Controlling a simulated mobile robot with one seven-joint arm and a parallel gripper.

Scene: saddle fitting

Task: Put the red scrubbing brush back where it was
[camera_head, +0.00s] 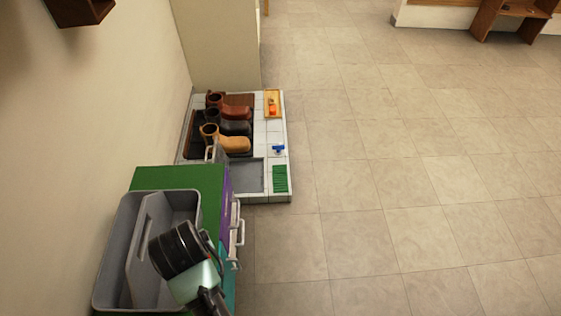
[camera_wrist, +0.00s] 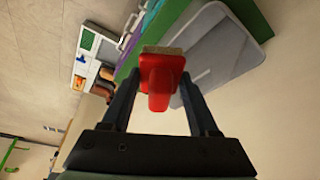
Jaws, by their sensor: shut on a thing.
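The red scrubbing brush (camera_wrist: 160,78) is between the fingers of my gripper (camera_wrist: 158,66) in the wrist view. It has a red body and a tan edge at its far end. My gripper is shut on it. The brush appears in front of a grey divided tote (camera_wrist: 245,48), clear of the floor; I cannot tell its exact height. In the head view the tote (camera_head: 104,275) stands on a green-topped cabinet (camera_head: 185,178), with my arm over its right part. The brush and fingertips are hidden in the head view.
A white tiled stand (camera_head: 284,135) beyond the cabinet holds several boots (camera_head: 232,145), a yellow tray (camera_head: 267,96) with an orange item, a blue item (camera_head: 278,149) and a green mat (camera_head: 280,178). White drawer handles (camera_head: 240,228) stick out rightward. The wall is close at left; floor at right is clear.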

